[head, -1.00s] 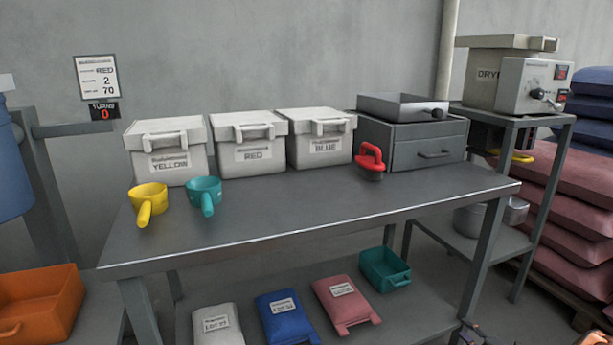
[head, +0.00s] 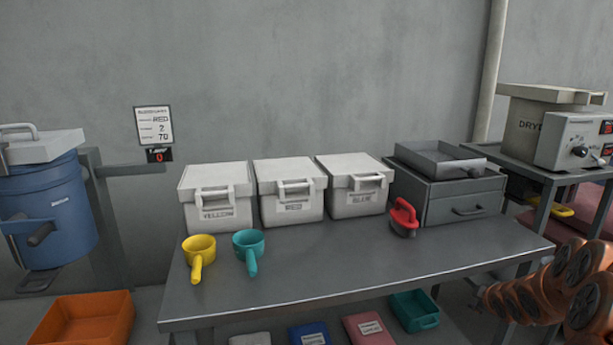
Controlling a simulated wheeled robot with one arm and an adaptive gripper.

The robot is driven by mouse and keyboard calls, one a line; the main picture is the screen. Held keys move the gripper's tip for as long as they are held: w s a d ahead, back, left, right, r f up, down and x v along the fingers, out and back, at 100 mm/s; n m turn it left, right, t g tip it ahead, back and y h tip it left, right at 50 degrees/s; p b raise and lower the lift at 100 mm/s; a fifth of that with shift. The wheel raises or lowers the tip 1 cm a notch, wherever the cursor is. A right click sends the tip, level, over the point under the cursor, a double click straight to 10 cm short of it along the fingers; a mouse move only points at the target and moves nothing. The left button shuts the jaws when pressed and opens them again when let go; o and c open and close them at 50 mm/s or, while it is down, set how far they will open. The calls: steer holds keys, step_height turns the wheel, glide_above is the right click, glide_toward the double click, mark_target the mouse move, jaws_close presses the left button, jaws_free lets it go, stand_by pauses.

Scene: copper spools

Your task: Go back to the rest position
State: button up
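My gripper is outside the head view. Orange jointed parts of my own arm show at the lower right, in front of the stand with the dryer. On the grey workbench (head: 330,285) stand white lidded boxes labelled yellow (head: 216,197), red (head: 289,191) and blue (head: 354,186), all closed. A yellow scoop (head: 199,252) and a teal scoop (head: 249,248) stand at the bench's left. A red-handled tool (head: 404,217) stands right of the blue box.
A grey drawer unit (head: 462,208) with a metal tray (head: 437,158) on top is at the bench's back right. Beyond it is the dryer (head: 560,135). A blue drum (head: 48,205) hangs at left above an orange bin (head: 84,318). The bench's front middle is clear.

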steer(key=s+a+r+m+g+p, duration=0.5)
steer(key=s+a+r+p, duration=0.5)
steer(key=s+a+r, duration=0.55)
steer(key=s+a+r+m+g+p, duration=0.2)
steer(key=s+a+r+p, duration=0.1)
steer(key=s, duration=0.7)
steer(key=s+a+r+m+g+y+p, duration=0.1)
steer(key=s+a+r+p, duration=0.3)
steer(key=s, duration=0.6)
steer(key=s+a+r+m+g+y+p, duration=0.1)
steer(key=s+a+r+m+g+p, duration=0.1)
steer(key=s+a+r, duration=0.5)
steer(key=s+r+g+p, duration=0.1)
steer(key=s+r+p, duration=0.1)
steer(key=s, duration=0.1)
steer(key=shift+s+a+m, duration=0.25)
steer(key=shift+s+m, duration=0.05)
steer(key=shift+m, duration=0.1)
